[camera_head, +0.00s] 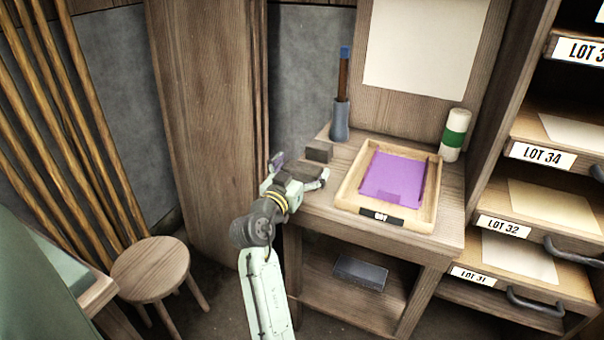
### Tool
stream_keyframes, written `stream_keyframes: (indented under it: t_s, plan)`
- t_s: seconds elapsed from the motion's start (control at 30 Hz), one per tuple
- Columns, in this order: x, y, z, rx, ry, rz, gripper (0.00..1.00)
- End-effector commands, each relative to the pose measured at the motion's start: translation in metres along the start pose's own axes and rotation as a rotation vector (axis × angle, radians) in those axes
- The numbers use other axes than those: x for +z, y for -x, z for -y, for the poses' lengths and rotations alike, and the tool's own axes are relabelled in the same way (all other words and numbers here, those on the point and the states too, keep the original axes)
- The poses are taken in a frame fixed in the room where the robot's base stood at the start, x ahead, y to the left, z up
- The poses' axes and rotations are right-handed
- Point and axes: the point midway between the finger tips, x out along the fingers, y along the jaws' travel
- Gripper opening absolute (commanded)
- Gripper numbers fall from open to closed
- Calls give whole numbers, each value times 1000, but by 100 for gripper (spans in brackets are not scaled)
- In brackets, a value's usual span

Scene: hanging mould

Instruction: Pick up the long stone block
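A long, flat dark grey block (361,273), which looks like the stone block, lies on the lower shelf under the small wooden table. A shorter dark grey block (319,151) sits on the tabletop at its back left. My gripper (300,170) is at the table's left edge, just in front of the shorter block. Its fingers are spread apart with nothing seen between them. It is above and to the left of the long block and well apart from it.
The table (447,215) carries a wooden tray (352,191) with a purple sheet (393,178), a holder (340,124) and a white-green bottle (454,135). A stool (151,268) stands left. Labelled shelves (515,200) are at right. The tabletop overhangs the lower shelf.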

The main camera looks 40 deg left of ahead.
Motion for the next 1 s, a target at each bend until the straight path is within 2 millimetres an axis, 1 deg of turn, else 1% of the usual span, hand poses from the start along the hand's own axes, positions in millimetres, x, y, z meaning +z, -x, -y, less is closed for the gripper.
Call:
stream_keyframes:
  t_s: [0.07,0.83,0.87,1.0]
  plan:
    - [0,0,0,0,0,0,87]
    - [0,0,0,0,1,0,35]
    - [0,0,0,0,1,0,34]
    - [-2,0,0,0,-1,-4,34]
